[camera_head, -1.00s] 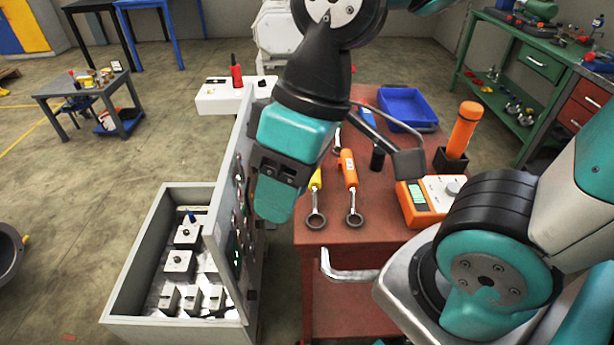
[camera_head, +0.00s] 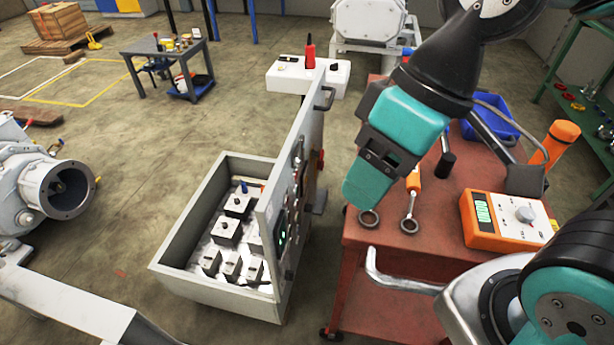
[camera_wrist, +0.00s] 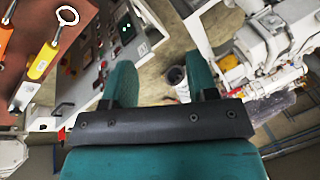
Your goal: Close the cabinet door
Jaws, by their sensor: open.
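The grey cabinet (camera_head: 170,265) stands low on the floor left of the red cart, its box open and several dark-and-white parts visible inside. Its door (camera_head: 296,160) stands open on the right side of the box, with buttons and a small green display on its panel and a handle (camera_head: 324,98) at its far end. The door panel shows at upper left in the wrist view (camera_wrist: 112,50). My gripper (camera_head: 362,195) is right of the door in the head view, over the cart's left edge, apparently apart from the door. Its teal fingers (camera_wrist: 161,78) are spread with nothing between them.
The red cart (camera_head: 395,240) holds wrenches, an orange meter (camera_head: 500,222) and a blue bin (camera_head: 487,122). Grey machinery (camera_head: 40,185) stands at left. Floor between it and the cabinet is clear.

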